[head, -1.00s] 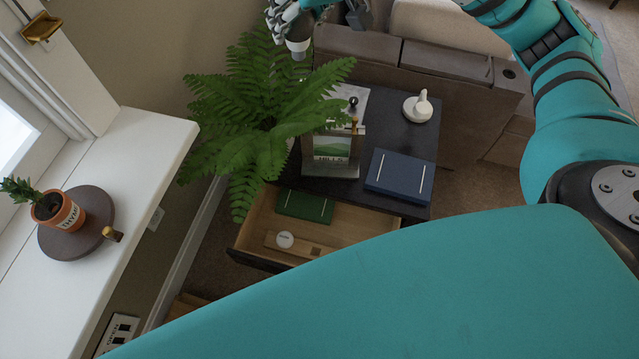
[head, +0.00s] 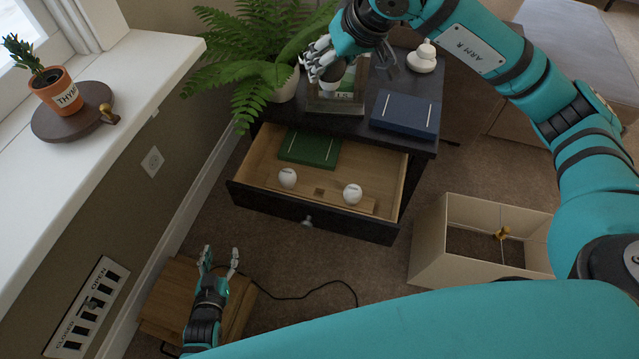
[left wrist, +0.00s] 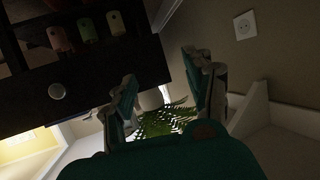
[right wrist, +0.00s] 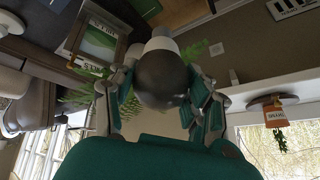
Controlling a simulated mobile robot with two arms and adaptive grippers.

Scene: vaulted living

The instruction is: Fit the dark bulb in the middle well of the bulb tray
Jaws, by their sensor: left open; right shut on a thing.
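The bulb tray (head: 335,198) is a wooden strip lying in the open drawer. White bulbs sit at its left end (head: 288,178) and right end (head: 352,193). The middle well (head: 319,191) shows as a small dark square and looks empty. My right gripper (head: 323,66) is shut on the dark bulb, above the cabinet top in front of the picture frame, behind and above the tray. The dark bulb (right wrist: 163,78) shows its dark round glass and pale base in the right wrist view. My left gripper (head: 221,262) is open and empty, low in front of the drawer.
A green book (head: 309,148) lies in the drawer behind the tray. A picture frame (head: 350,100), a blue book (head: 405,113) and a white ornament (head: 424,58) stand on the cabinet. A fern (head: 250,60) crowds the left. A lampshade (head: 440,235) stands right; a wooden stool (head: 165,300) is below left.

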